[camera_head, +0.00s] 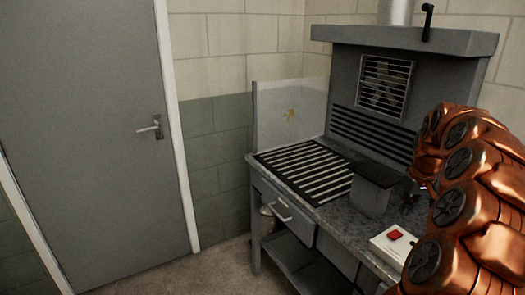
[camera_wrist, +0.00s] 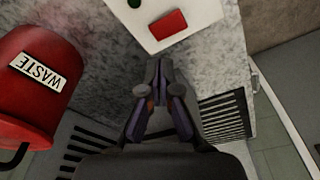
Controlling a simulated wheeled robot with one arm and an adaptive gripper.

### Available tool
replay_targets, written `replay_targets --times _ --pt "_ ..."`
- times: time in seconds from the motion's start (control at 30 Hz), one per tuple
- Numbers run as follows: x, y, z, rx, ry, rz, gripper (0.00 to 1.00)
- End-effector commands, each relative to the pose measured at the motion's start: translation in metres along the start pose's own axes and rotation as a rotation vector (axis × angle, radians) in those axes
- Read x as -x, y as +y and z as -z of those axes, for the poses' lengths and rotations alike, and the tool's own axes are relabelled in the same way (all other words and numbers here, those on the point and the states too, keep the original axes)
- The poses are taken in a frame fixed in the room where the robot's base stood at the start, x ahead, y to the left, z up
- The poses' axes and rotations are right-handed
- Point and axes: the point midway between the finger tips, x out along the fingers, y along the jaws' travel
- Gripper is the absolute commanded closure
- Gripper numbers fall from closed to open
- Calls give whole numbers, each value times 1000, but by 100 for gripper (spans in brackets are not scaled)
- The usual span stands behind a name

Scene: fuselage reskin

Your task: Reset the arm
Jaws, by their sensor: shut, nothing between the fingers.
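My gripper (camera_wrist: 161,68) shows in the wrist view with its dark fingertips together and nothing between them. It hangs over the grey speckled countertop, just below a white control box with a red button in that picture. My copper-coloured arm is bent at the right side of the head view, beside the workbench. The gripper is hard to make out there against the dark bench.
The workbench (camera_head: 345,222) has a slatted grille (camera_head: 305,172), a dark-topped block (camera_head: 372,195) and a white control box (camera_head: 393,243). A red waste bin (camera_wrist: 30,85) is close at left in the wrist view. A grey door (camera_head: 85,130) is shut. Floor before it is clear.

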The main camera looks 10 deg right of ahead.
Motion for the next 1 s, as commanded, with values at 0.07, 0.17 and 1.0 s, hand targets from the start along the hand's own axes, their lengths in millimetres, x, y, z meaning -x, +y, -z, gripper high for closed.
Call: replay_targets --times 0.07,0.17,1.0 --pt "1 -6 0 8 -1 4 100" --pt "6 -30 -3 36 -5 16 100" --pt "48 -284 -214 292 -183 63 100"
